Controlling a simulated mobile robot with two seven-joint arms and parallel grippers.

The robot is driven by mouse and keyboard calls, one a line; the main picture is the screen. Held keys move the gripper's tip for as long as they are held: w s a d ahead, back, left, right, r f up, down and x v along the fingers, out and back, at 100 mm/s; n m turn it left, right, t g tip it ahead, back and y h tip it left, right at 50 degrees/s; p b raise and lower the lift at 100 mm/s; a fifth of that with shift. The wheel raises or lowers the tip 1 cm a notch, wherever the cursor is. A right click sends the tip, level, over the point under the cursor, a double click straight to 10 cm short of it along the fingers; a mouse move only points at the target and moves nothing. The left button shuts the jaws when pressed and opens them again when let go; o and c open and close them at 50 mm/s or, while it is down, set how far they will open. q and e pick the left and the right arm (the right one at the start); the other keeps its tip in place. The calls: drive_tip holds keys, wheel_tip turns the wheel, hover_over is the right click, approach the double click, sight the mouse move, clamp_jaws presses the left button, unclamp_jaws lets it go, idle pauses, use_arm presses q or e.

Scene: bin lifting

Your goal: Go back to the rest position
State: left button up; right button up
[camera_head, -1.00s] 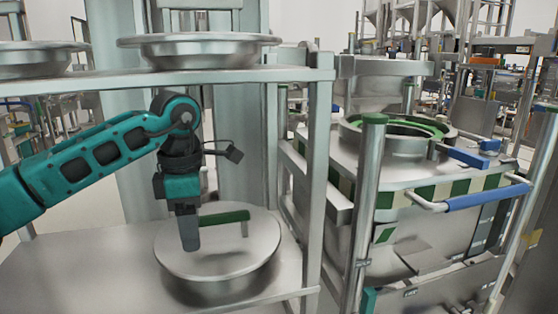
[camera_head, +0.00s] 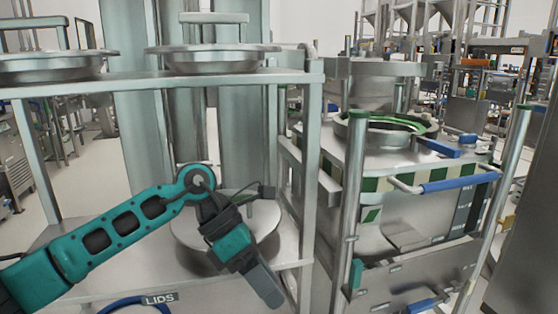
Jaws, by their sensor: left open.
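My left arm comes in from the lower left, and its left gripper (camera_head: 266,288) points down and to the right. It is in front of the lower shelf (camera_head: 82,272) of the steel rack. The gripper is open and appears to hold nothing. A round steel lid (camera_head: 185,237) lies on the lower shelf behind the gripper, partly hidden by my arm. My right gripper is not in view.
Two more round lids sit on the upper shelf, one in the middle (camera_head: 213,62) and one at the left (camera_head: 50,66). A steel bin (camera_head: 360,165) with a round opening stands at the right, with a blue-handled bar (camera_head: 460,183). Rack posts stand close beside my gripper.

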use_arm(q)
drive_tip(key=s+d+r+n+t+h+p, duration=0.2)
drive_tip(key=s+d+r+n+h, duration=0.35)
drive_tip(key=d+n+h, duration=0.55)
drive_tip(key=w+a+f+n+t+y+p, duration=0.2)
drive_tip(key=a+f+n+t+y, duration=0.35)
drive_tip(key=a+n+t, duration=0.6)
drive_tip(key=w+a+f+n+t+y+p, duration=0.1)
drive_tip(key=a+f+n+t+y, duration=0.5)
drive_tip(key=n, duration=1.1)
drive_tip(key=s+a+f+n+g+y, duration=0.2)
drive_tip(key=s+a+f+n, duration=0.2)
drive_tip(key=s+f, duration=0.2)
drive_tip(key=s+a+f+n+g+y+p, duration=0.1)
drive_tip(key=s+a+f+n+g+y, duration=0.1)
drive_tip(key=f, duration=0.6)
drive_tip(key=s+a+n+g, duration=0.1)
drive_tip(key=s+a+n, duration=0.1)
drive_tip(key=s+a, duration=0.1)
drive_tip(key=shift+s+f+n+g+y, duration=0.35)
drive_tip(key=shift+s+f, duration=0.05)
drive_tip(key=shift+s, duration=0.45)
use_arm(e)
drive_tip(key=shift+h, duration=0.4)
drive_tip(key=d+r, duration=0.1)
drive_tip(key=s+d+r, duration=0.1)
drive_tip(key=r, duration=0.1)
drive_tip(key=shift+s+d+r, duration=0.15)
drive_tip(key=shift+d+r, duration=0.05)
